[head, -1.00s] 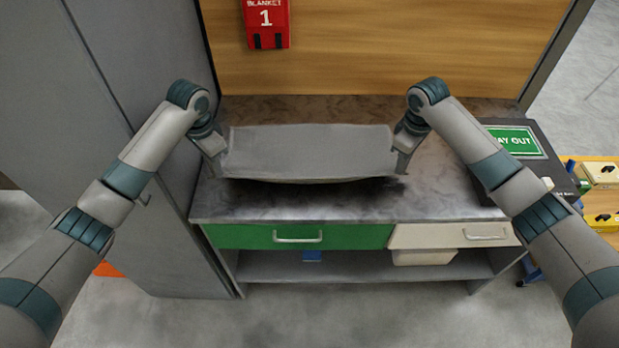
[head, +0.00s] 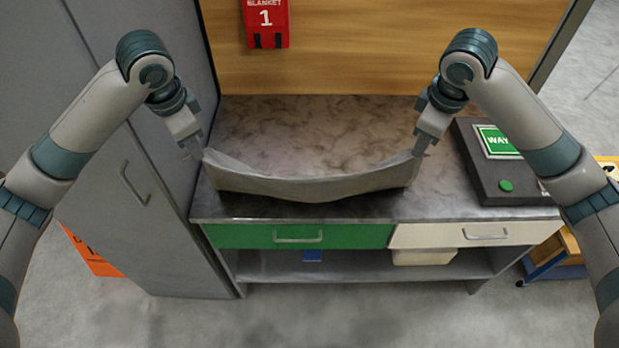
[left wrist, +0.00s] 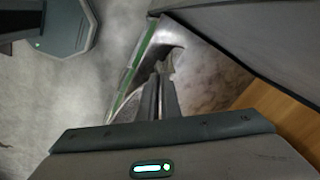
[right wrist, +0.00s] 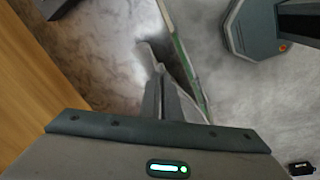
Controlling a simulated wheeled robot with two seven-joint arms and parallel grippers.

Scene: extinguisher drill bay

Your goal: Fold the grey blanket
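The grey blanket (head: 310,187) hangs as a sagging strip over the marbled counter, its two ends raised and its middle drooping toward the counter's front. Whether its lower edge touches the counter is hard to tell. My left gripper (head: 196,156) is shut on the blanket's left end. My right gripper (head: 418,154) is shut on its right end. In the left wrist view the fingers (left wrist: 162,92) pinch a blanket corner (left wrist: 173,52). In the right wrist view the fingers (right wrist: 160,95) pinch the other corner (right wrist: 152,55).
A black case with a green sign (head: 500,180) stands at the counter's right. A tall grey cabinet (head: 135,200) borders the left. A red blanket pouch (head: 267,22) hangs on the wooden back panel (head: 380,50). The counter (head: 320,120) is bare behind the blanket.

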